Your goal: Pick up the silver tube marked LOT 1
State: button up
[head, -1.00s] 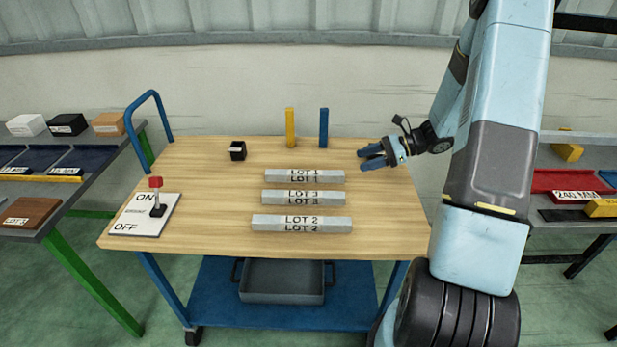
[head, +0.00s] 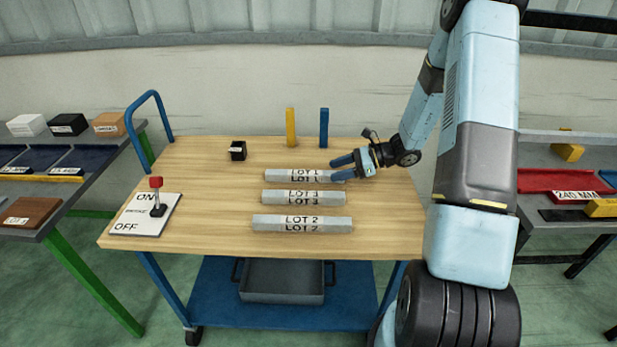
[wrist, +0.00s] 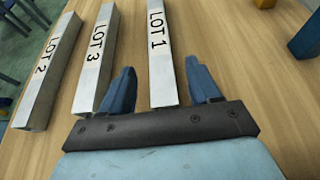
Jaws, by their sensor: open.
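The silver tube marked LOT 1 (head: 290,176) lies flat on the wooden cart top, the farthest of three parallel tubes. In the wrist view the LOT 1 tube (wrist: 160,60) runs between my two blue fingers, closer to the right one in the picture. My gripper (head: 340,168) is open at the tube's right end, with its fingers pointing left; it also shows in the wrist view (wrist: 160,85). I cannot tell how far above the tube the fingers are. The LOT 3 tube (head: 280,197) and the LOT 2 tube (head: 275,223) lie nearer.
A yellow post (head: 290,126) and a blue post (head: 324,128) stand behind the tubes. A black block (head: 238,151) and an ON/OFF lever panel (head: 133,225) are to the left. Side tables flank the cart. The cart's right front is clear.

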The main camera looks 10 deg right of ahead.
aim_at(328, 173)
jog(key=x, duration=0.4)
jog(key=shift+a+f, duration=0.1)
jog(key=shift+f, duration=0.1)
jog(key=shift+c, duration=0.3)
grip_shut()
